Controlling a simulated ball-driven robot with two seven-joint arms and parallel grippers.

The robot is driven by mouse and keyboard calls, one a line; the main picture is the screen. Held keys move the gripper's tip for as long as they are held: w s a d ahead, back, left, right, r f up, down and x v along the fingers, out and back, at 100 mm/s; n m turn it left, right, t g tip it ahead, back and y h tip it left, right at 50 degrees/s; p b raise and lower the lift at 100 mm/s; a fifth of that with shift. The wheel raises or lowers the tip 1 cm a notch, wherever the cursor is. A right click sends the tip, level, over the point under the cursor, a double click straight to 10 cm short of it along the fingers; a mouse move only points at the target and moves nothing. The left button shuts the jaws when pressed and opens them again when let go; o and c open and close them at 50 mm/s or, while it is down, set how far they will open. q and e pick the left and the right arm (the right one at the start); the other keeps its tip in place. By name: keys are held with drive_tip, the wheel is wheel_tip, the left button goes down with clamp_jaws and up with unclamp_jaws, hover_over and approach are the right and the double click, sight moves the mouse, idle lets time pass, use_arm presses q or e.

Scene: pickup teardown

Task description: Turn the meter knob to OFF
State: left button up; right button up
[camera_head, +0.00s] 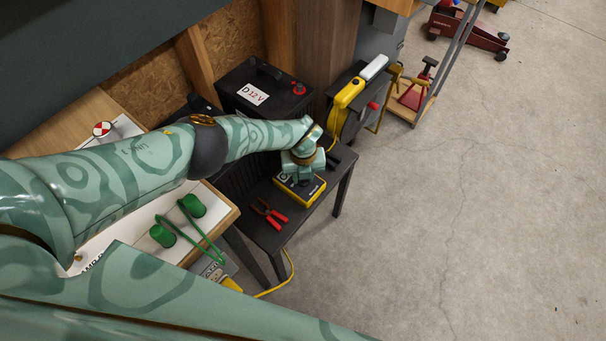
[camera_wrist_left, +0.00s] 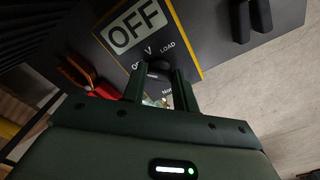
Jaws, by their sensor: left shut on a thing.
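My left gripper (camera_head: 304,179) is over the meter from above. In the left wrist view, its two fingers (camera_wrist_left: 160,88) are closed on the knob, one on each side. The fingers hide part of the knob and some markings, so I cannot tell where it points. My right gripper is not in view.
Red-handled pliers (camera_head: 269,213) lie beside the meter on the black seat (camera_head: 262,236). A black 12 V battery box (camera_head: 262,92) stands behind. A yellow cable (camera_head: 345,95) hangs at the right. Green cylinders (camera_head: 193,205) stand on a white board. Open concrete floor (camera_head: 480,200) lies right.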

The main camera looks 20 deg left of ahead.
use_arm(q)
drive_tip(key=o, duration=1)
wheel_tip(320, 180, up, 16)
drive_tip(key=p, duration=1)
drive_tip(key=shift+r, duration=0.15)
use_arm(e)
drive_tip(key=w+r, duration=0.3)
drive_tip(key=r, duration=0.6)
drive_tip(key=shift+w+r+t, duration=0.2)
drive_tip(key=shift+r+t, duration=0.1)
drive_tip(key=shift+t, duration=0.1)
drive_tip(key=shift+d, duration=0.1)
